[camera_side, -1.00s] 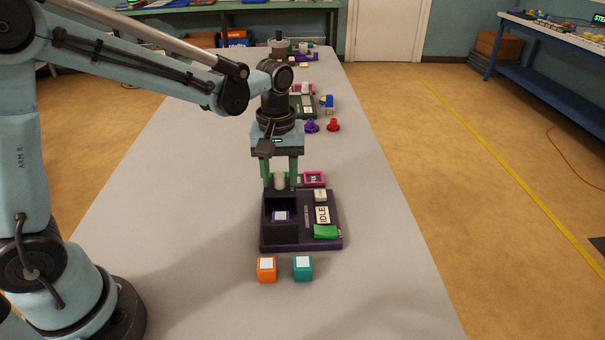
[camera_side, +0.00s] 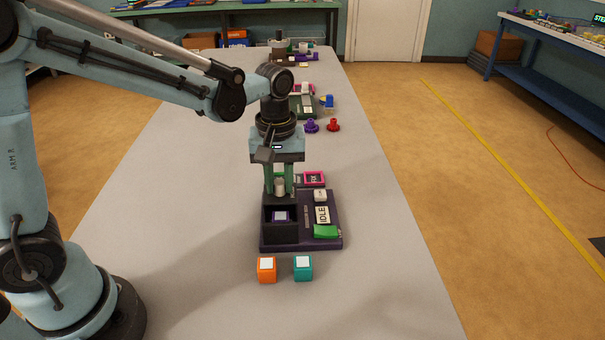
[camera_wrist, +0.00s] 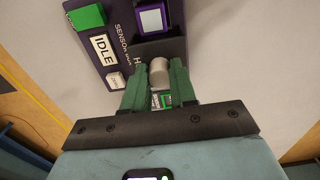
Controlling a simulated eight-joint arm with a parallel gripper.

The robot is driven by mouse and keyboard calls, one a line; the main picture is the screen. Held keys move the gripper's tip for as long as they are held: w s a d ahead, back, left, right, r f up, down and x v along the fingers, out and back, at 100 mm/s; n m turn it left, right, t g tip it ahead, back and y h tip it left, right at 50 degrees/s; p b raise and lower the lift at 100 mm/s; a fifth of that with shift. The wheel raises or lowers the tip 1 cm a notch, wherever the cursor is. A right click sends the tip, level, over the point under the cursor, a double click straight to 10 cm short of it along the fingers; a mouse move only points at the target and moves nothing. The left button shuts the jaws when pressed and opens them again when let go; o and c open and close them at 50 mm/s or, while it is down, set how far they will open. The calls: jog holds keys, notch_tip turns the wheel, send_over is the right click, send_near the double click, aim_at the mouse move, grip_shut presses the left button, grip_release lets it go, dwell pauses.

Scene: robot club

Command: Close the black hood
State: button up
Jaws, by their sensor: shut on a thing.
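A dark purple sensor box base (camera_side: 334,238) stands on the table. On its left side is the black hood housing (camera_side: 281,234), open at the top; it also shows in the wrist view (camera_wrist: 165,48). A purple block with a pale top (camera_side: 281,216) sits inside, uncovered, and shows in the wrist view (camera_wrist: 152,18). My gripper (camera_side: 279,190) is at the housing's far edge, its green fingers pointing down. The fingers (camera_wrist: 159,85) are shut on a grey cylindrical knob (camera_wrist: 159,72). How the knob joins the hood is hidden.
The base carries an IDLE sign (camera_side: 322,215), a green piece (camera_side: 326,232) and a white button (camera_side: 320,196). An orange cube (camera_side: 267,270) and a teal cube (camera_side: 303,268) stand in front. A pink-framed item (camera_side: 314,179) lies behind. The table's left side is clear.

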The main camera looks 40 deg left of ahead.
jog(key=shift+s+d, duration=1.6)
jog(key=shift+d, duration=0.1)
jog(key=o, duration=0.6)
notch_tip(320, 180, up, 6)
dwell(0.3)
jog(key=s+a+m+t, duration=0.2)
jog(key=m, duration=0.1)
jog(key=s+a+m+t, duration=0.1)
jog(key=a+m+t, duration=0.1)
jog(key=a+m, duration=0.1)
jog(key=s+a+m+t, duration=0.2)
jog(key=m+t, duration=0.1)
jog(key=shift+s+a, duration=0.3)
jog(key=shift+s, duration=0.05)
